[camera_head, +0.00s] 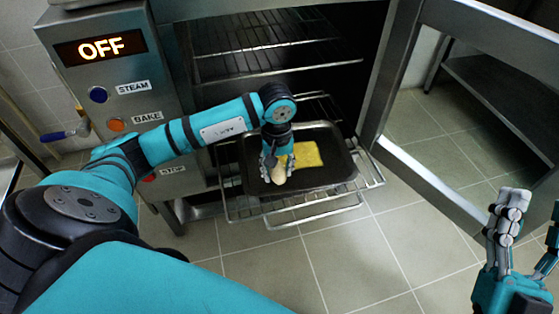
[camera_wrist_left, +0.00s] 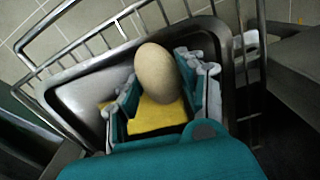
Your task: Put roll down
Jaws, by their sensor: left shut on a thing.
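The roll (camera_head: 279,171) is pale and oval. My left gripper (camera_head: 276,160) is shut on it, above the dark tray (camera_head: 335,172). In the left wrist view the roll (camera_wrist_left: 157,70) sits between the fingers of the gripper (camera_wrist_left: 160,95), over the tray (camera_wrist_left: 80,97). I cannot tell whether the roll touches the tray. A yellow piece (camera_head: 307,154) lies flat in the tray, and it also shows below the roll in the left wrist view (camera_wrist_left: 158,115). My right gripper (camera_head: 520,235) is at the right edge, with its fingers apart and nothing between them.
The tray rests on a pulled-out wire rack (camera_head: 310,207) of the oven. More racks (camera_head: 270,62) are inside. The open oven door (camera_head: 385,95) stands to the right. The control panel (camera_head: 105,85) reads OFF at the left. The tiled floor (camera_head: 330,245) in front is clear.

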